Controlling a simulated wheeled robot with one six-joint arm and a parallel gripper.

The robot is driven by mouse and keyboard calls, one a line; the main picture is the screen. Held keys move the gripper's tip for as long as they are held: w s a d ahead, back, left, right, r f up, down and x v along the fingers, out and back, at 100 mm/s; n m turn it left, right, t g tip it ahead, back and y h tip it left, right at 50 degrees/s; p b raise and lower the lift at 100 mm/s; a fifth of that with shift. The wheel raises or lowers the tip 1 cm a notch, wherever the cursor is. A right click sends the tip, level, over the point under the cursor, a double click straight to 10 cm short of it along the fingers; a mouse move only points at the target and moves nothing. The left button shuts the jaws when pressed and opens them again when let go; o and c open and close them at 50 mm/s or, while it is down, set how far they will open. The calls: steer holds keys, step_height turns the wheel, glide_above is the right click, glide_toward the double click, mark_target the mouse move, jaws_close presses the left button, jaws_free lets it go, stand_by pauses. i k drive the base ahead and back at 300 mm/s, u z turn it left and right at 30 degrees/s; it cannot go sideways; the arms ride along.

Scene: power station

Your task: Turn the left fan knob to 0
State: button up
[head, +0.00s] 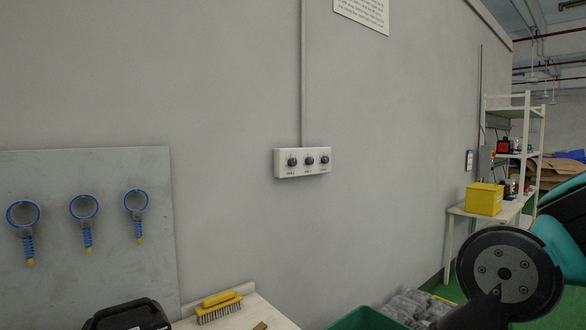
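A white control box (302,173) with three dark round knobs in a row is fixed to the grey wall, left of the picture's middle line. The left knob (292,162) is on the box's left side, next to the middle knob (309,160) and the right knob (325,160). Small labels sit by the knobs but are too small to read, and the knob's setting cannot be told. My arm shows at the lower right, well apart from the box. My gripper is not in view.
A grey panel (95,250) with blue ring tools hangs at left. Below are a yellow brush (219,308), a black case (130,316) and a green bin (368,318). A yellow box (484,199) stands on a bench at right. The wall around the control box is clear.

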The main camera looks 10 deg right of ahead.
mark_target(292, 161)
steer(key=k, duration=0.3)
steer(key=z, duration=1.05)
steer(key=i, duration=1.6)
steer(key=u, duration=0.95)
steer(key=i, duration=0.75)
steer(key=u, duration=0.75)
